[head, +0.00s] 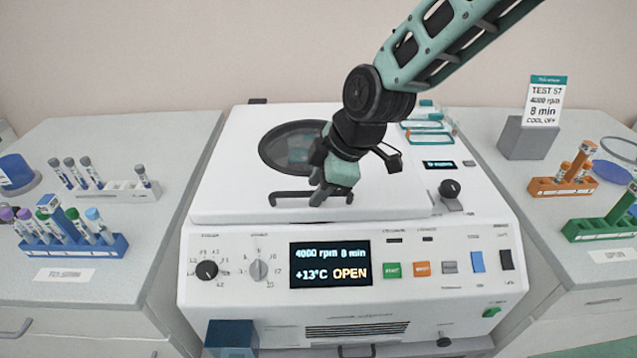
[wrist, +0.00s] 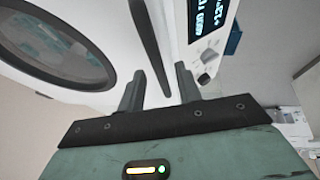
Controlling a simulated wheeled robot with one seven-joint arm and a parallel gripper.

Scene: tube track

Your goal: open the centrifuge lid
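The white centrifuge (head: 255,235) stands in the middle of the head view. Its lid (head: 235,165) lies shut, with a round dark window (head: 285,148). A black bar handle (head: 288,196) runs along the lid's front edge. My gripper (head: 333,192) is at the right part of this handle, pointing down and covering some of it. In the wrist view my gripper (wrist: 159,72) has its two fingers apart, and the handle (wrist: 149,42) lies lengthwise between them in the picture. I see gaps on both sides. I cannot tell how deep the handle sits between the fingers.
The centrifuge display (head: 330,264) reads "4000 rpm 8 min, +13°C OPEN". Blue (head: 72,240) and white (head: 130,190) tube racks stand on the left bench. Orange (head: 562,186) and green (head: 600,228) racks and a sign (head: 543,100) stand on the right. My arm passes over the lid's right part.

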